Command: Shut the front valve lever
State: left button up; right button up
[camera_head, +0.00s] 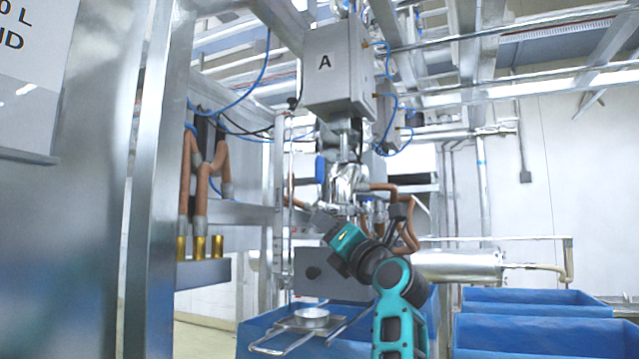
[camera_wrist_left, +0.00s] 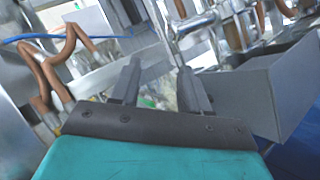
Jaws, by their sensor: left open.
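A blue lever (camera_head: 320,168) hangs upright on the left side of the metal valve assembly (camera_head: 345,185), under the grey box marked A (camera_head: 338,70). I cannot tell for sure whether it is the front valve lever. My left gripper (camera_head: 322,219) is below the lever and apart from it, at the end of my teal arm. In the left wrist view its two dark fingers (camera_wrist_left: 157,75) are spread with nothing between them. The lever is not clearly visible in that view. My right gripper is out of view.
Copper pipes (camera_head: 200,165) stand on the left beside a steel frame. A grey box (camera_head: 325,275) hangs behind my arm and shows in the left wrist view (camera_wrist_left: 265,90). A blue bin (camera_head: 255,335) with a metal pan (camera_head: 312,317) over it is below; more blue bins (camera_head: 535,335) stand right.

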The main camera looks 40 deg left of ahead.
pick_arm(q)
notch_tip(320, 180, up, 6)
jog(key=s+n+h, duration=0.1)
jog(key=n+h, duration=0.2)
jog(key=t+h, duration=0.4)
send_near(320, 166)
jog(key=p+x, duration=0.3)
jog(key=x, duration=0.6)
jog(key=shift+w+a+p, duration=0.2)
jog(key=shift+a+p, duration=0.05)
jog(key=shift+p, duration=0.05)
jog(key=shift+x, duration=0.8)
jog(key=shift+d+f, duration=0.1)
jog(key=shift+f, duration=0.05)
grip_shut()
